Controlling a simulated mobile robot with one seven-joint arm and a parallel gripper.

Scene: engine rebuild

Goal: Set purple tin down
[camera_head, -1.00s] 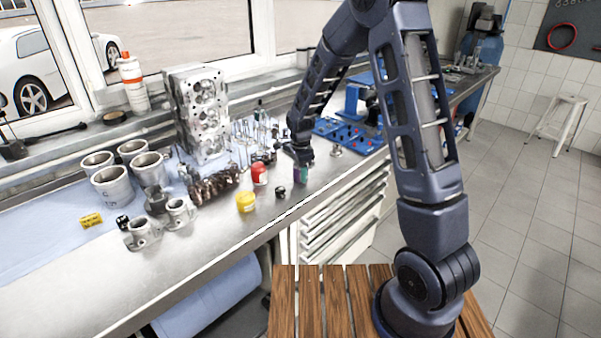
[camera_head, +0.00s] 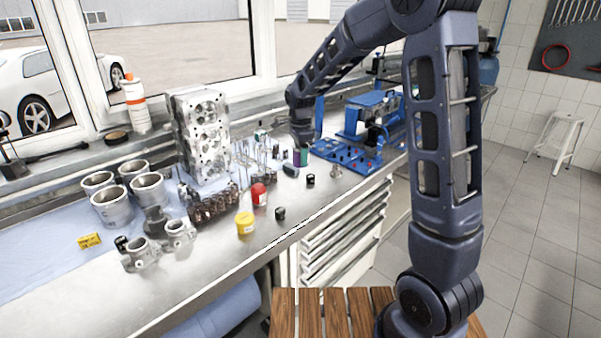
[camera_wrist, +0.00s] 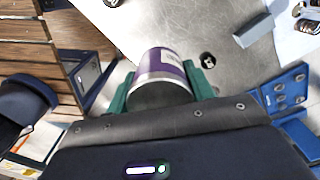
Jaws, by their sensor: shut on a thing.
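The purple tin (camera_wrist: 168,66), with a pale label and a silver rim, sits between the green fingers of my gripper (camera_wrist: 160,80) in the wrist view. The fingers are shut on its sides. In the head view my gripper (camera_head: 303,157) is low over the metal workbench (camera_head: 215,262), in front of the small upright parts and left of the blue tray. There the tin is mostly hidden by the fingers. I cannot tell whether its base touches the bench.
A dark block (camera_head: 291,171) and a small black part (camera_head: 310,180) lie close to my gripper. A red tin (camera_head: 259,194) and a yellow tin (camera_head: 245,224) stand to the left. A blue tray (camera_head: 345,155) is to the right. The front bench strip is mostly clear.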

